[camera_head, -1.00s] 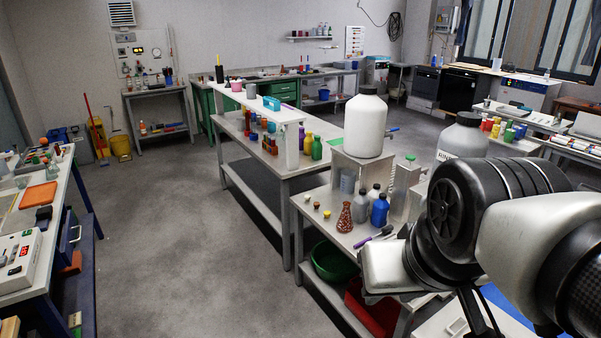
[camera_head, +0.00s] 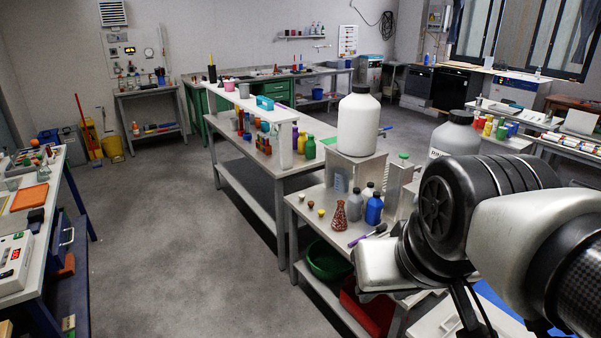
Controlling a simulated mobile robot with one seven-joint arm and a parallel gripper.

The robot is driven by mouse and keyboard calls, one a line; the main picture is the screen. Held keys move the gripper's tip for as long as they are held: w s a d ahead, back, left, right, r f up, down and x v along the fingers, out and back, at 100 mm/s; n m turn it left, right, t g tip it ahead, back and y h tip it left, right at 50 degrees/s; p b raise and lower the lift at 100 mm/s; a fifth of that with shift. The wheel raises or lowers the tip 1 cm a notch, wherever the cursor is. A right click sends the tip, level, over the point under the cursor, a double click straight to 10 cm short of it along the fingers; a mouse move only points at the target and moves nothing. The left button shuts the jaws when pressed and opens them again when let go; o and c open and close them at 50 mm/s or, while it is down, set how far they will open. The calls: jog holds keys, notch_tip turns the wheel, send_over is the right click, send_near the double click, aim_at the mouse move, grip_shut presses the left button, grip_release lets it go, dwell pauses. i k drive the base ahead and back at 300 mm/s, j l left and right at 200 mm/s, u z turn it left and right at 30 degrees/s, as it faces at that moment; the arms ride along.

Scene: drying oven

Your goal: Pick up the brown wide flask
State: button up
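A brown conical flask (camera_head: 340,217) with a wide base stands upright near the front left part of the metal bench (camera_head: 310,213) in the middle right. It has a patterned or speckled look and is small in this view. A grey bottle (camera_head: 354,206) and a blue bottle (camera_head: 374,210) stand just behind and right of it. A dark purple-handled tool (camera_head: 368,235) lies in front of it. My arm fills the lower right, to the right of the flask and apart from it in the picture. My gripper's fingers cannot be made out.
A large white bottle (camera_head: 358,125) stands on a raised stand behind the flask. A large grey bottle (camera_head: 455,137) is partly behind my arm. A green basin (camera_head: 328,262) and a red bin (camera_head: 367,308) sit on the lower shelf. Open floor (camera_head: 180,250) lies left of the bench.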

aim_at(339, 223)
jog(key=i+j+z, duration=0.15)
jog(key=z, duration=0.35)
jog(key=i+j+z, duration=0.2)
jog(key=z, duration=0.25)
jog(key=i+j+z, duration=0.15)
jog(key=j, duration=0.2)
jog(key=i+j+z, duration=0.1)
jog(key=j, duration=0.25)
jog(key=i+j+z, duration=0.15)
jog(key=j, duration=0.25)
jog(key=i+j, duration=0.15)
jog(key=j, duration=0.25)
jog(key=i+j, duration=0.1)
jog(key=j, duration=0.3)
jog(key=i+j, duration=0.15)
jog(key=j, duration=0.25)
jog(key=i+j, duration=0.15)
jog(key=j, duration=0.2)
